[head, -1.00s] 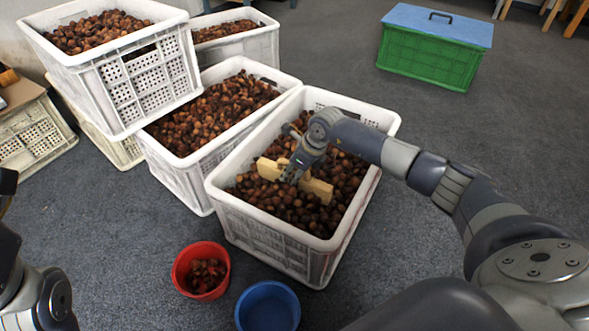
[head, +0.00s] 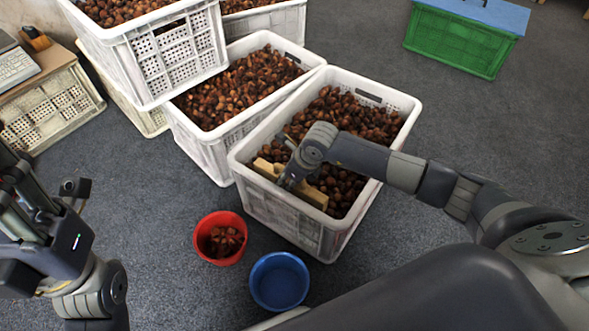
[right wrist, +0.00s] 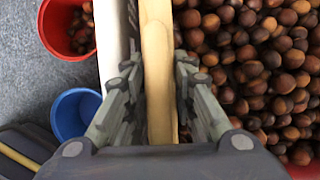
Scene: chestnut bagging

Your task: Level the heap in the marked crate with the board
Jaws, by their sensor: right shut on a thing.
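The white crate (head: 402,98) nearest my right arm holds a heap of brown chestnuts (head: 345,115). My right gripper (head: 287,180) is shut on a pale wooden board (head: 312,196) at the crate's near end. In the right wrist view the board (right wrist: 156,50) stands on edge between the fingers, close beside the crate's white wall (right wrist: 112,40), with chestnuts on its other side. Part of the board is hidden behind my gripper. My left gripper (head: 40,200) hangs at the left, away from the crate; its fingertips are not clear.
A red bucket (head: 205,250) with some chestnuts and a blue bucket (head: 279,282) stand on the floor before the crate. Other chestnut crates (head: 205,150) stand close at its left. A green box with a blue lid (head: 460,42) is far right. The floor at right is free.

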